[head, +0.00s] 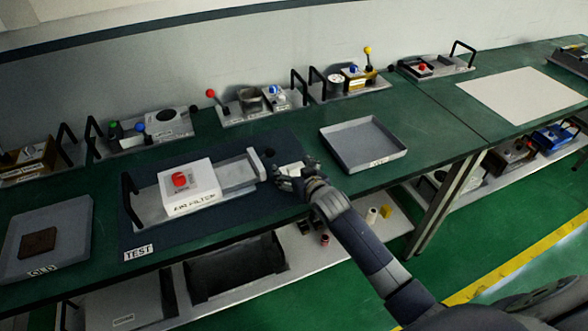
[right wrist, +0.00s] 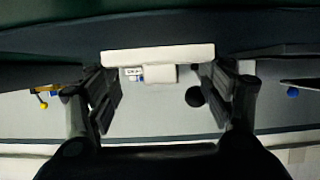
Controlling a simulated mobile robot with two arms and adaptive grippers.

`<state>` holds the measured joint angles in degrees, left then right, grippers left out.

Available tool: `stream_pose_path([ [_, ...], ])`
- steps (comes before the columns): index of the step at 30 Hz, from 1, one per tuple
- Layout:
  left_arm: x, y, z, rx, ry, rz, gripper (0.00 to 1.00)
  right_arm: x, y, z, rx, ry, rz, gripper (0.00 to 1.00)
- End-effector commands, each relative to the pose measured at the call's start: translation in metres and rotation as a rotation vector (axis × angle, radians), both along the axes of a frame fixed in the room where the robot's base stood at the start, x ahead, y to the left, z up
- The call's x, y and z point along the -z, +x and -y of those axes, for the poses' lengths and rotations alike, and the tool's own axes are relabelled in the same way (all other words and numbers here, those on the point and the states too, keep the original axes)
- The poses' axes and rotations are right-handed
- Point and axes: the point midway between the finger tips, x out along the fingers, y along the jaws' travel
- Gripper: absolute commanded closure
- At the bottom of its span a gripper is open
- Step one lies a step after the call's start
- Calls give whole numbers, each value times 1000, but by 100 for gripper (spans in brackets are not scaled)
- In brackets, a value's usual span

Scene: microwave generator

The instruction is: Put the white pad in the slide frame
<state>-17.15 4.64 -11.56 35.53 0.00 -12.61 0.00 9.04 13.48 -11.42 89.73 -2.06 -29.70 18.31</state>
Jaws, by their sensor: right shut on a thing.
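The white pad (head: 291,168) is in my right gripper (head: 283,175), just right of the test unit. In the right wrist view the white pad (right wrist: 158,54) spans across between the two fingers (right wrist: 166,88), seen nearly edge on. The slide frame looks to be the pale grey framed piece (head: 238,171) at the right end of the unit marked AIR FILTER. My gripper is to the right of this piece, apart from it. The fingers partly hide the pad in the head view. My left gripper is not in view.
The white AIR FILTER box (head: 188,199) with a red knob is left of the frame, on a dark mat (head: 225,230). An empty grey tray (head: 350,158) is to the right. An OLD tray (head: 68,225) holds a brown pad. Several handled fixtures line the back.

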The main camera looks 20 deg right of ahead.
Motion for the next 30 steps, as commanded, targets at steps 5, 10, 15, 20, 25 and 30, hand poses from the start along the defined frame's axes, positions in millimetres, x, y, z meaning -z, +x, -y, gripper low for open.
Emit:
stream_pose_path([
  [5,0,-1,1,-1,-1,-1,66,1,0,0,0,0,-1,6],
  [10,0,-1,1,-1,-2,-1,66,1,0,0,0,0,-1,6],
  [15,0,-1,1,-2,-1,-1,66,-1,0,0,0,0,0,6],
  [20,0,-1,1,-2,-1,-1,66,-4,-6,0,0,0,-1,6],
  [25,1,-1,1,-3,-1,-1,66,-11,-25,1,0,-1,-1,6],
  [30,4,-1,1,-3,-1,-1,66,-21,-50,2,0,0,0,6],
])
